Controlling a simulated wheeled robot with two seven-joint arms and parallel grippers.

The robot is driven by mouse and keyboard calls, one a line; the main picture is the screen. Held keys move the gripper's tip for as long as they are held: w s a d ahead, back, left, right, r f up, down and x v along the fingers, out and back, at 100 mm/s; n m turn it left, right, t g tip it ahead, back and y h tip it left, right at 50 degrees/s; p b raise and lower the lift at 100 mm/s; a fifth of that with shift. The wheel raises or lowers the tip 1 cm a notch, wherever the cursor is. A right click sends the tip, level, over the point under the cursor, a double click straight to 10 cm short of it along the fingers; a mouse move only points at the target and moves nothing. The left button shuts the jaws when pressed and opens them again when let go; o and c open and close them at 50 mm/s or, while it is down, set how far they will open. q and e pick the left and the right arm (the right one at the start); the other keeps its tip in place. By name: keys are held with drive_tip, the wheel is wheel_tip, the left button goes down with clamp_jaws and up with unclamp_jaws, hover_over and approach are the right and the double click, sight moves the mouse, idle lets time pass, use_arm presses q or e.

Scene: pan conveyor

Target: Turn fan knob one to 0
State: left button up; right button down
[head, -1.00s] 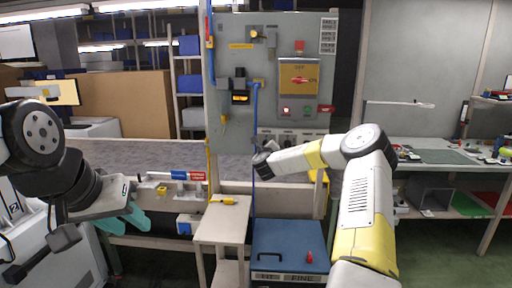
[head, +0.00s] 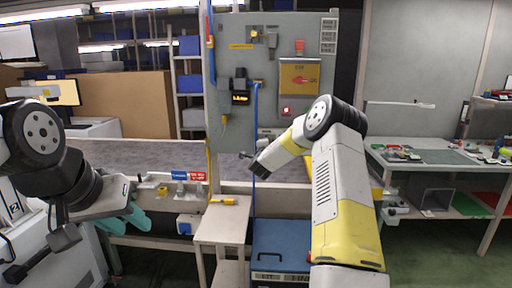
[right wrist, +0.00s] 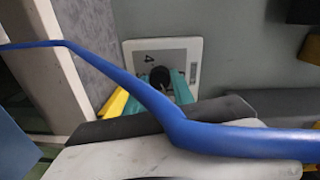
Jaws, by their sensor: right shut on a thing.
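In the right wrist view a pale square plate (right wrist: 188,49) with a grey face and a printed figure like a 4 is on the grey cabinet. A round black knob (right wrist: 159,77) stands on this plate. My right gripper (right wrist: 160,92) is shut on the knob, with teal fingertips beside it. A blue hose crosses in front and hides part of the fingers. In the head view my right arm hides the lower panel, and its gripper is hard to make out. My left gripper (head: 137,207) hangs open and empty at left, with teal fingers.
The grey cabinet (head: 232,110) carries a yellow panel (head: 299,77) and a red button. The blue hose (head: 254,125) runs down its front, close to my right wrist. A small pale stand (head: 220,222) and a blue box (head: 285,245) stand below. A workbench (head: 435,152) is at right.

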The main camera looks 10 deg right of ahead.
drive_tip(key=n, duration=1.3)
drive_tip(key=shift+a+f+h, duration=0.1)
drive_tip(key=shift+f+h, duration=0.15)
drive_tip(key=shift+h, duration=0.15)
drive_tip(key=shift+n, duration=0.4)
drive_tip(key=c, duration=1.1)
unclamp_jaws()
drive_tip(key=shift+r, duration=0.1)
drive_tip(key=v, duration=0.7)
drive_tip(key=shift+s+a, duration=0.15)
drive_tip(key=shift+s, duration=0.2)
